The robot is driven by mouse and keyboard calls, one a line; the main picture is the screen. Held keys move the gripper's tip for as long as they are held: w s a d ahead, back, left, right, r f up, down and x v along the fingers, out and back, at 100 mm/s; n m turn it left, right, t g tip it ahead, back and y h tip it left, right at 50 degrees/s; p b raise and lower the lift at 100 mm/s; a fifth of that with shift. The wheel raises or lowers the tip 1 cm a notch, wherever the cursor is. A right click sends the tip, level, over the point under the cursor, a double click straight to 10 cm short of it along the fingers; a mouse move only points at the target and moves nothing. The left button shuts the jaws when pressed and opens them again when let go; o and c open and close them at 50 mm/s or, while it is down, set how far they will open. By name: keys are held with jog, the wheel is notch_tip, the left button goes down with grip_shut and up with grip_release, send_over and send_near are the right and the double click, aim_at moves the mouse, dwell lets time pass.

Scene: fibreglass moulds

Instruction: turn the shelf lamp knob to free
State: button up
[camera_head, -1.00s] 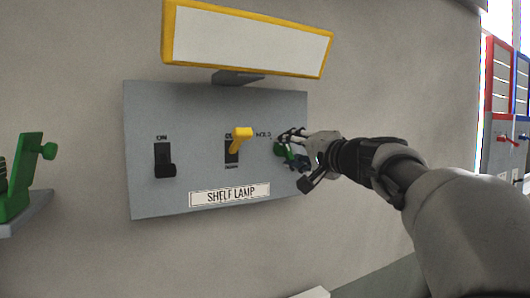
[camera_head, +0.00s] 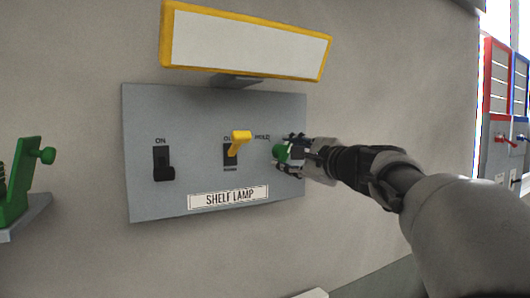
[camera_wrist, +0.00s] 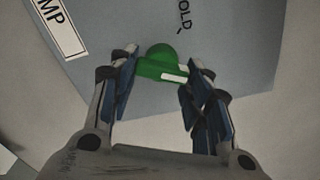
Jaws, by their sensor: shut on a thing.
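The shelf lamp panel (camera_head: 195,110) is a grey plate on the wall with a "SHELF LAMP" label. The green knob (camera_head: 282,152) is at its right side, under lettering that ends in "OLD". In the wrist view the green knob (camera_wrist: 160,66) has a white mark on it and sits between the two fingers. My gripper (camera_head: 288,153) comes from the right and is shut on the knob. It also shows in the wrist view (camera_wrist: 158,80). The fingers hide part of the knob and any lettering beside it in the head view.
A yellow lever (camera_head: 239,141) and a black switch (camera_head: 163,164) marked "ON" are left of the knob. A yellow-framed white lamp (camera_head: 248,43) juts out above the panel. A green fixture (camera_head: 22,180) stands on a ledge at far left. Red and blue panels are at far right.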

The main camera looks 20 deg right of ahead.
jog(key=shift+m+p, duration=0.4)
jog(key=shift+m, duration=1.2)
jog(key=shift+a+f, duration=0.1)
jog(key=o, duration=1.1)
jog(key=shift+c, duration=0.2)
jog(key=shift+s, duration=0.1)
jog(key=s+d, duration=0.1)
jog(key=s, duration=0.6)
jog(key=shift+d, duration=0.25)
